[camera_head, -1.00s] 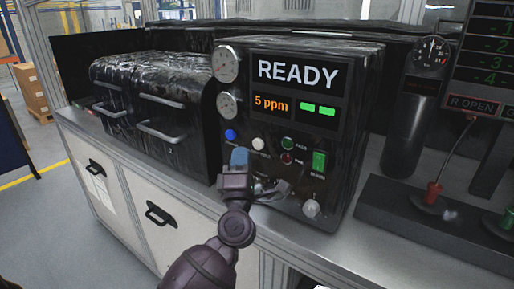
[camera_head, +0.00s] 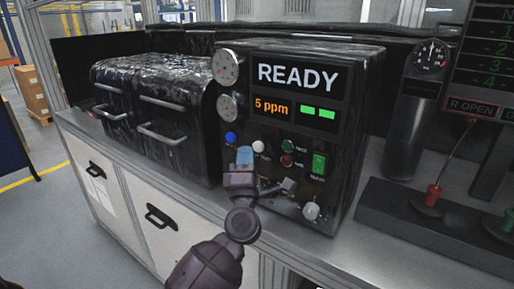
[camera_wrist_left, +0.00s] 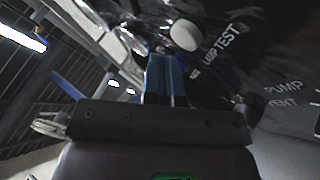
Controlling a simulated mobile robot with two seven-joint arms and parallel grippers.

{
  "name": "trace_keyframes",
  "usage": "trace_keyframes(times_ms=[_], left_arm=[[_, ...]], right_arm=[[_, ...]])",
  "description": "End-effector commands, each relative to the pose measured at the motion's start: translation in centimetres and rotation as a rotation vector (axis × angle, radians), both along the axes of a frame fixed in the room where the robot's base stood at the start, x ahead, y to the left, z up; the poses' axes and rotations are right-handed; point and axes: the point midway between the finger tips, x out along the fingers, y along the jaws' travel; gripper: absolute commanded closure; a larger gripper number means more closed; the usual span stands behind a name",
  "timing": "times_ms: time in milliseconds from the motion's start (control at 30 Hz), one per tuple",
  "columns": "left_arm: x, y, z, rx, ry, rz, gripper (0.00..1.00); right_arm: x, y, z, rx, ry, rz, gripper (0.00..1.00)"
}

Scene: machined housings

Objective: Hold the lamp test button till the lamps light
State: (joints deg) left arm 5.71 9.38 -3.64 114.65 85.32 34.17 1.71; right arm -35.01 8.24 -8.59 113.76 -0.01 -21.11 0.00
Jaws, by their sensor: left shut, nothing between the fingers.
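The lamp test button is the round white button (camera_head: 258,146) on the front of the black test unit (camera_head: 345,150). In the left wrist view the white button (camera_wrist_left: 185,35) sits beside the words LAMP TEST. My left gripper (camera_head: 244,152), with blue fingers, is shut and empty, just below and left of the white button. In the left wrist view the fingertips (camera_wrist_left: 166,60) are close under the button; I cannot tell whether they touch it. The green lamp (camera_head: 288,146) and red lamp (camera_head: 287,160) look dark. My right gripper is not in view.
A blue button (camera_head: 231,137) is left of the white one. A green switch (camera_head: 319,163) and a pale knob (camera_head: 311,211) are to the right. The screen (camera_head: 298,77) reads READY. Black cases with handles (camera_head: 165,100) stand left on the bench.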

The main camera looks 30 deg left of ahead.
Motion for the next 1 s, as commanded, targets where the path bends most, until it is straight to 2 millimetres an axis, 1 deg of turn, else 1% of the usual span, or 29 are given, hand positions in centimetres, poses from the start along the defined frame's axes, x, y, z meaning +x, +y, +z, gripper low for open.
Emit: trace_keyframes(times_ms=[533,767,1000], left_arm=[[0.0,0.0,0.0,0.0,0.0,0.0,1.0],[0.0,0.0,0.0,0.0,0.0,0.0,1.0],[0.0,0.0,0.0,0.0,0.0,0.0,1.0]], right_arm=[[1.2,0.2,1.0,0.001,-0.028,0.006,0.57],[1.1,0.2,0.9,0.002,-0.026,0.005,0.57],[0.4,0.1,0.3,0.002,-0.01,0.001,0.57]])
